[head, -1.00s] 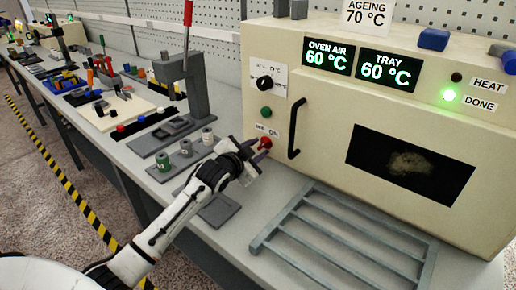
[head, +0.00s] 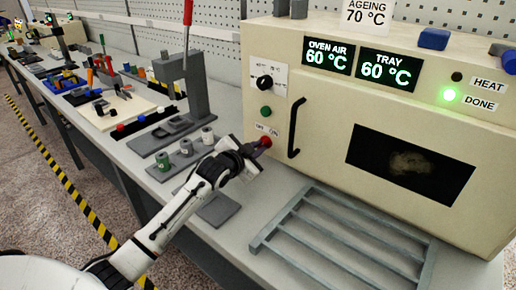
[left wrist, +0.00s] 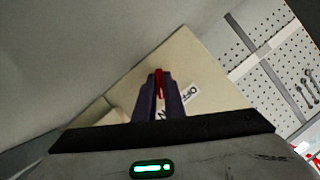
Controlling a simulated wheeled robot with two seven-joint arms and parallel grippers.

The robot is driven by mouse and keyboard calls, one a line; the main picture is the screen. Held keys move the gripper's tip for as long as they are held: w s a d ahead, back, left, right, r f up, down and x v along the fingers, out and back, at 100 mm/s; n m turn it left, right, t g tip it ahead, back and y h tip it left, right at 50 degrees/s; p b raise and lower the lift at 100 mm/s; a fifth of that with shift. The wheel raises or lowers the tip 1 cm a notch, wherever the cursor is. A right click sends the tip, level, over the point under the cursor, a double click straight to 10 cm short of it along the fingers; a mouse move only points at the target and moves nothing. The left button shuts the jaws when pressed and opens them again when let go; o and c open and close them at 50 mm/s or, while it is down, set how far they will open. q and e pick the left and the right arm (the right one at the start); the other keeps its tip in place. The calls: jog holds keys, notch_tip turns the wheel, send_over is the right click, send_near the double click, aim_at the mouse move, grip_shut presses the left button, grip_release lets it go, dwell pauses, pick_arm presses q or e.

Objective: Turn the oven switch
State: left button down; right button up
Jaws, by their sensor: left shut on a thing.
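The beige oven (head: 345,125) stands at the right of the bench. Its red switch (head: 266,141) is low on the left of the front, under a small off/on label. My left gripper (head: 261,146) is at the switch, reaching in from the left. In the left wrist view the two dark fingers (left wrist: 158,95) are shut on the red switch lever (left wrist: 159,80), with the label partly hidden beside them. My right gripper is not in view.
A black dial (head: 264,82), a green button (head: 265,111) and a vertical black door handle (head: 296,128) are close to the switch. A grey rack (head: 345,240) lies in front of the oven. Several spools (head: 186,147) stand left of my arm.

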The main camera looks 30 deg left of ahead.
pick_arm(q)
jog(key=n+h, duration=0.2)
jog(key=n, duration=0.1)
jog(key=shift+a, duration=0.15)
jog(key=shift+f+n+g+h+b, duration=0.1)
jog(key=shift+n+g+h+b, duration=0.25)
jog(key=shift+n+h, duration=0.5)
jog(key=shift+f+n+h+b, duration=0.1)
jog(key=shift+n+h+b, duration=0.65)
jog(key=shift+n+b, duration=0.45)
jog(key=shift+n+h+b, duration=0.6)
jog(key=shift+n+b, duration=0.35)
jog(key=c, duration=1.8)
grip_release()
jog(key=shift+c, duration=0.2)
